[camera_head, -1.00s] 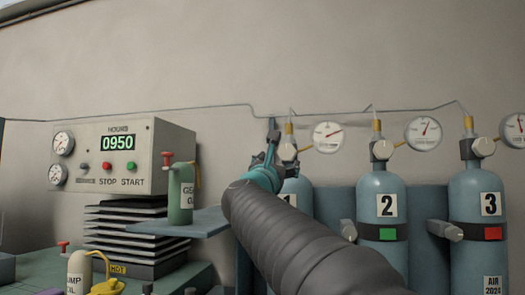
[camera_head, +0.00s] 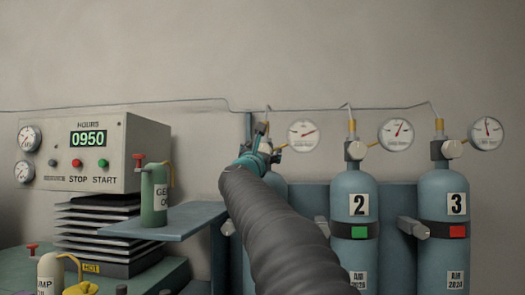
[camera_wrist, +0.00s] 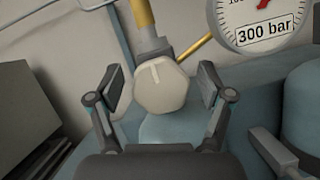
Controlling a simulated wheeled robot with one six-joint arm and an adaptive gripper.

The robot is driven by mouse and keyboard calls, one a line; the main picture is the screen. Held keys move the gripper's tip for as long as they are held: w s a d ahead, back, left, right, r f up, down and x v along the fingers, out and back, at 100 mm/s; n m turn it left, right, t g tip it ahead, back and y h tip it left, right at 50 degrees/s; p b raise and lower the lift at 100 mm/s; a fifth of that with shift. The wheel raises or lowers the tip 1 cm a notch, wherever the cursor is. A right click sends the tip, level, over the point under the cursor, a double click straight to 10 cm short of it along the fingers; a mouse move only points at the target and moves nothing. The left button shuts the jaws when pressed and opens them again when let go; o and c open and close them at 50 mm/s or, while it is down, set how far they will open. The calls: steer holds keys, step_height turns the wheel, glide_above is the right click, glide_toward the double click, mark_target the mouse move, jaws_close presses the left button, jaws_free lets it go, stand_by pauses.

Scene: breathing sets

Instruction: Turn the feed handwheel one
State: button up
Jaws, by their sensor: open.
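The feed handwheel of the first cylinder is a pale, faceted knob with a light line on its face (camera_wrist: 160,90), in the middle of the wrist view below a brass fitting. My gripper (camera_wrist: 162,84) is open, with one finger on each side of the knob. A gap shows between the knob and each finger. In the head view my gripper (camera_head: 262,146) is at the top of the first cylinder (camera_head: 278,184). My gripper and arm hide most of that cylinder and its knob there.
Cylinders two (camera_head: 352,260) and three (camera_head: 445,260) stand to the right, each with a valve and gauge. A 300 bar gauge (camera_wrist: 264,18) is close to the gripper's right. A shelf (camera_head: 175,222) holds a green bottle (camera_head: 154,195), beside a control box (camera_head: 125,150) reading 0950.

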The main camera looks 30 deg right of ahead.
steer(key=c, duration=1.2)
steer(key=shift+o, duration=0.2)
steer(key=shift+n, duration=0.5)
